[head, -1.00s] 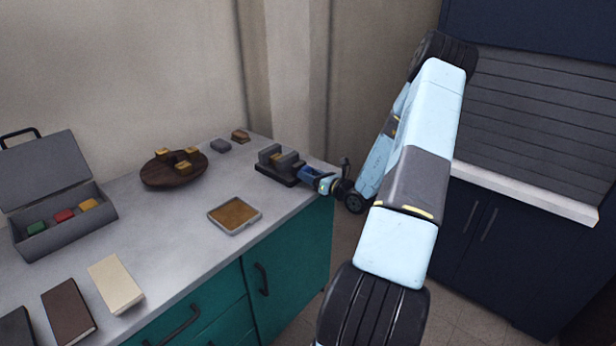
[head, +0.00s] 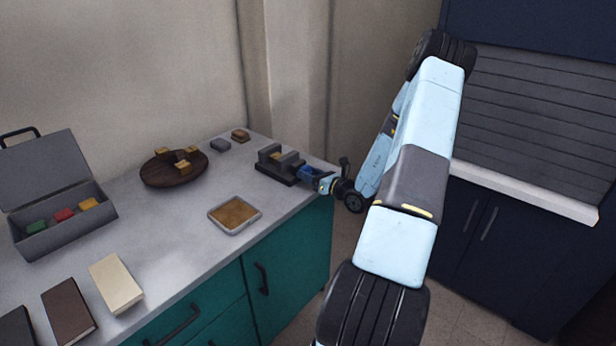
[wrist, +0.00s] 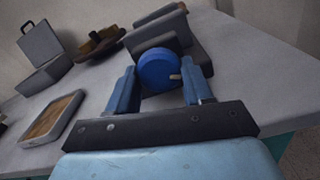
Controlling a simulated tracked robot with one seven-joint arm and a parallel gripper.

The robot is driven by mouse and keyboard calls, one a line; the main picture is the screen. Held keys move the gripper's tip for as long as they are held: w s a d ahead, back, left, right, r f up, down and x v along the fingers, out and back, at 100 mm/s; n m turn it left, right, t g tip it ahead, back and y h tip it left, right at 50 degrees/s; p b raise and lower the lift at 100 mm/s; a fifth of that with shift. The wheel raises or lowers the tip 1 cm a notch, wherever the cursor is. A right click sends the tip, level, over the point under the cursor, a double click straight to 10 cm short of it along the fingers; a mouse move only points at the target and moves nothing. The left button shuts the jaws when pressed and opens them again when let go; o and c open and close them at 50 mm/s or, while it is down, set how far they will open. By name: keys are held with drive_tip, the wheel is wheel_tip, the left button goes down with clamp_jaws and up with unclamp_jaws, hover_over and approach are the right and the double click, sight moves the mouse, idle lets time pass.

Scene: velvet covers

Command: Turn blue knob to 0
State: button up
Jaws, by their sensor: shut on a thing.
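The blue knob (wrist: 156,70) is a round disc on the front of a dark grey device (wrist: 190,45), facing my wrist camera. A small pale mark sits on its face toward the right, slightly below the middle. My gripper (wrist: 158,72) is shut on the knob, one finger on its left and one on its right. In the head view my gripper (head: 309,174) meets the device (head: 278,172) at the counter's right end. There the knob is too small and covered to make out. I cannot read any numbers or a 0 mark.
The device stands near the right edge of the grey counter (head: 165,235). A shallow tray (head: 235,214), a round dark board with blocks (head: 160,180) and an open grey case (head: 75,237) lie to the left. The counter between them is clear.

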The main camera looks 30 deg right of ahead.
drive_tip(key=shift+r+n, duration=0.1)
drive_tip(key=shift+n, duration=0.3)
drive_tip(key=n, duration=0.3)
drive_tip(key=shift+n, duration=0.4)
drive_tip(key=n, duration=1.1)
drive_tip(key=shift+a, duration=0.1)
drive_tip(key=n, duration=0.4)
drive_tip(key=shift+s+n, duration=0.1)
drive_tip(key=shift+n, duration=0.3)
drive_tip(key=o, duration=1)
